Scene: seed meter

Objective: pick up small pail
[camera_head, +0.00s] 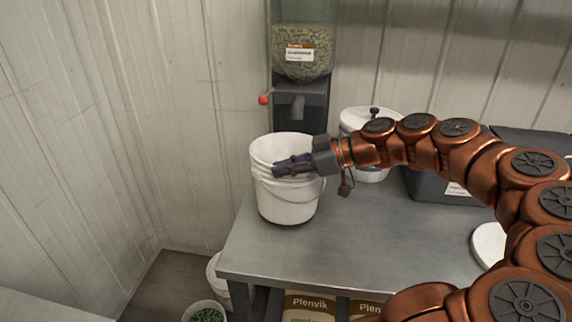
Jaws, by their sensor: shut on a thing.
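A small white pail (287,202) with a thin wire handle is at the left end of the grey metal table, below the seed dispenser (303,60). Its mouth faces up and it looks upright. My gripper (280,169) comes in from the right and is shut on the pail's rim at the front right. The fingers cover part of the rim. I cannot tell whether the pail's base touches the table.
A lidded white bucket (372,174) and a dark bin (430,185) stand behind my arm. A white round lid (489,244) lies on the table (340,250) at right. A pail of green contents (207,314) stands on the floor. The table's front middle is clear.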

